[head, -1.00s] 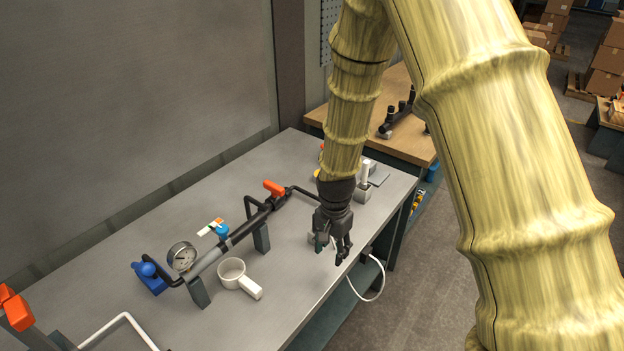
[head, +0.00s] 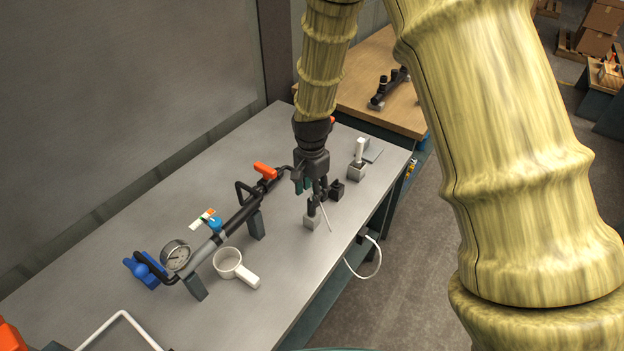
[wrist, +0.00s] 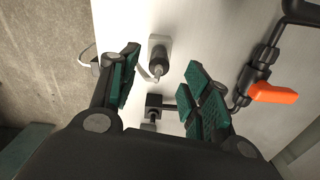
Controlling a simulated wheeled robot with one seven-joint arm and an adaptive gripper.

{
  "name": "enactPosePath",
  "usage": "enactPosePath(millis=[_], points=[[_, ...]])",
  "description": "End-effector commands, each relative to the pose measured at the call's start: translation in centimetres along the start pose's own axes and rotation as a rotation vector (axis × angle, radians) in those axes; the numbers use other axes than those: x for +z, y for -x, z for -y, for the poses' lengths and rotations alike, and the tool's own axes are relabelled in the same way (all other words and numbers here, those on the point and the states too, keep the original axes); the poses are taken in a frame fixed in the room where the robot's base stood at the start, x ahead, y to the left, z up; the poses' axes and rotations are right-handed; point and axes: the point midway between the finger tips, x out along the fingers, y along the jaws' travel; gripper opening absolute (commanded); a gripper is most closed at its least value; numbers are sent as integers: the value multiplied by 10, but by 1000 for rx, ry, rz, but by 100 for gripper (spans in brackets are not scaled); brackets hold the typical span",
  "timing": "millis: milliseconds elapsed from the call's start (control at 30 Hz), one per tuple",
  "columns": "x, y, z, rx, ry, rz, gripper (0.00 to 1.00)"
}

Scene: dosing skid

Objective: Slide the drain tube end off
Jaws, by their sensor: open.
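My gripper (head: 311,190) is open above the right part of the bench, and its two green-padded fingers (wrist: 161,62) show in the wrist view. A dark upright fitting on a pale grey block (head: 311,222) stands just below it. In the wrist view this fitting (wrist: 160,57) appears between the fingertips, with nothing gripped. A white drain tube (head: 370,262) loops over the bench's front edge. A thin white length of tube (head: 326,217) lies beside the fitting and also shows in the wrist view (wrist: 143,73). I cannot tell where its end sits.
A small black block (head: 338,190) stands right of the fitting. A pipe run with an orange-handled valve (head: 265,171) and a gauge (head: 176,255) lies to the left. A white cup (head: 229,263) stands before it. A white-topped block (head: 357,168) is farther back.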

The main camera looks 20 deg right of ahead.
Motion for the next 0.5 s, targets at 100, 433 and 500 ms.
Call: enactPosePath(millis=[100,433,500], points=[[0,-13,-1,2,-1,1,48],[-1,-45,-2,1,-3,0,48],[-1,-50,-2,1,-3,0,48]])
